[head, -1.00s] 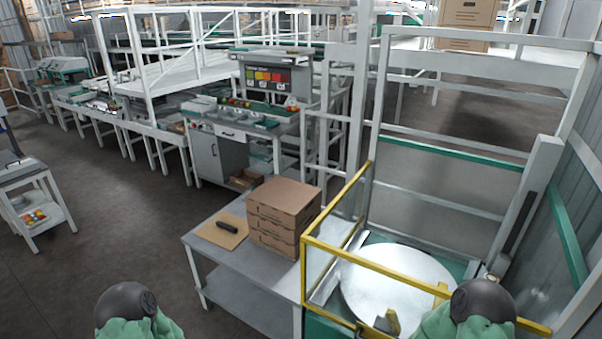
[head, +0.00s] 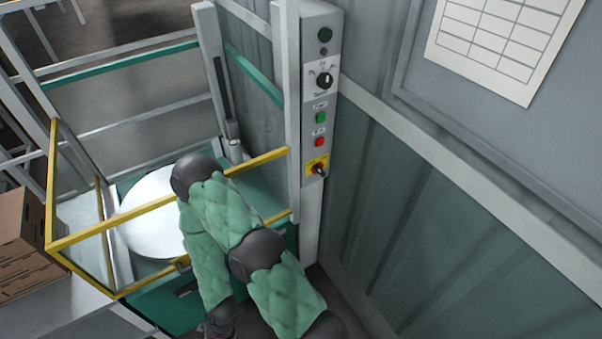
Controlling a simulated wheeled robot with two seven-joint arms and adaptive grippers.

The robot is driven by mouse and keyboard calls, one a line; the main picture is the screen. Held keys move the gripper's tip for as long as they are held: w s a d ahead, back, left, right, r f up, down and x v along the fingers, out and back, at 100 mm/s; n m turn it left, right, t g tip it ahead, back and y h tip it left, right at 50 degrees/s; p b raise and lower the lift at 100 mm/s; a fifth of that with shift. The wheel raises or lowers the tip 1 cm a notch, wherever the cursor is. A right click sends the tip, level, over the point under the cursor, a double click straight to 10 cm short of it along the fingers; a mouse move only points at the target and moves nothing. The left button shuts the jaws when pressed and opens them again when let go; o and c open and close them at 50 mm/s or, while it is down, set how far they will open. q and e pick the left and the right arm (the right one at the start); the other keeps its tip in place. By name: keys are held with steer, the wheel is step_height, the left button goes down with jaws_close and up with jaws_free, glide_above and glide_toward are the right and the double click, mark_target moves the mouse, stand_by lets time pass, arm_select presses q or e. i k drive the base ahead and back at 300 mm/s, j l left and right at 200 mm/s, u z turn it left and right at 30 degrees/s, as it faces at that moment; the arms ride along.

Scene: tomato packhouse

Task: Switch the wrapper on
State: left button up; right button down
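The wrapper's control column (head: 310,215) stands at the centre. Its panel carries a dark green lamp (head: 325,35), a black selector knob (head: 324,81), a green button (head: 321,118), a red button (head: 319,142) and, lowest, a rotary switch (head: 319,169) on a yellow plate. The switch's exact setting is too small to read. The wrapper's round pale turntable (head: 145,225) is to the left, partly behind my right arm. My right arm is bent; only a dark part at its end (head: 219,322) shows at the bottom edge, well below the panel. My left gripper is out of view.
A yellow guard frame (head: 100,228) surrounds the turntable's near side and reaches close to the column. Stacked cartons (head: 22,240) stand at the left edge. A ribbed wall and a paper chart (head: 505,40) are on the right. The space before the panel looks clear.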

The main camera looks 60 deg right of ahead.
mark_target(317, 168)
steer(key=i+j+z, duration=0.1)
steer(key=z, duration=0.25)
steer(key=j+z, duration=0.1)
steer(key=z, duration=0.3)
steer(key=i+j+z, duration=0.1)
steer(key=z, duration=1.7)
